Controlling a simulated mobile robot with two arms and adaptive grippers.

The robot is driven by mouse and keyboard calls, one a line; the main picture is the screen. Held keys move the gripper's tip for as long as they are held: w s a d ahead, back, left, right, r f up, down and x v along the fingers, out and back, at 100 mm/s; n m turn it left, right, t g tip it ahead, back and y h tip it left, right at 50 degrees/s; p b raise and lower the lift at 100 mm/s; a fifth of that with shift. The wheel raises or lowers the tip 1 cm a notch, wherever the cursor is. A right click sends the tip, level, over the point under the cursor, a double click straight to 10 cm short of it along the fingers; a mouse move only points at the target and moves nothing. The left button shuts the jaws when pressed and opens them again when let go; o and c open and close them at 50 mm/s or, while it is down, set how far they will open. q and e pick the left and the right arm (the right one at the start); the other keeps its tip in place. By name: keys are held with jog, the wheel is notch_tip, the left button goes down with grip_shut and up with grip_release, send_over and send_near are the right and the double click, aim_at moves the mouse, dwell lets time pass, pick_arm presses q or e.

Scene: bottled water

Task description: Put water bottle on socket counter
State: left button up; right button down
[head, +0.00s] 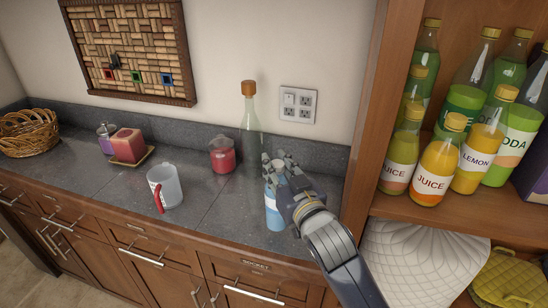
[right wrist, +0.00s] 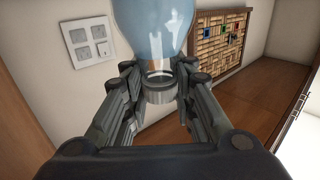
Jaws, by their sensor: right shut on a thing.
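The water bottle (head: 273,211) has a pale blue body and is upright at the right end of the dark grey counter (head: 218,213), below the wall socket (head: 298,104). I cannot tell whether its base touches the counter. My right gripper (head: 278,166) is shut on the top of the bottle, from the right. In the right wrist view, the fingers (right wrist: 158,90) are around the neck and cap, with the blue bottle body (right wrist: 155,28) beyond them. My left gripper is in neither view.
A tall clear bottle (head: 250,125) and a red candle jar (head: 222,155) stand behind. A measuring cup (head: 166,186), a square candle (head: 128,146) and a basket (head: 28,133) are to the left. A shelf with juice bottles (head: 434,172) is at right.

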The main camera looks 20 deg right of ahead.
jog(key=w+d+f+p, duration=0.2)
jog(key=w+f+p, duration=0.1)
jog(key=w, duration=0.5)
jog(key=shift+w+f, duration=0.35)
jog(key=shift+f, duration=0.25)
jog(key=c, duration=1.3)
grip_release()
jog(key=shift+f, duration=0.15)
jog(key=s+b, duration=0.1)
jog(key=s, duration=0.3)
jog(key=s+b, duration=0.1)
jog(key=s, duration=0.3)
jog(key=s+d, duration=0.1)
jog(key=s, duration=0.3)
jog(key=shift+b, duration=0.4)
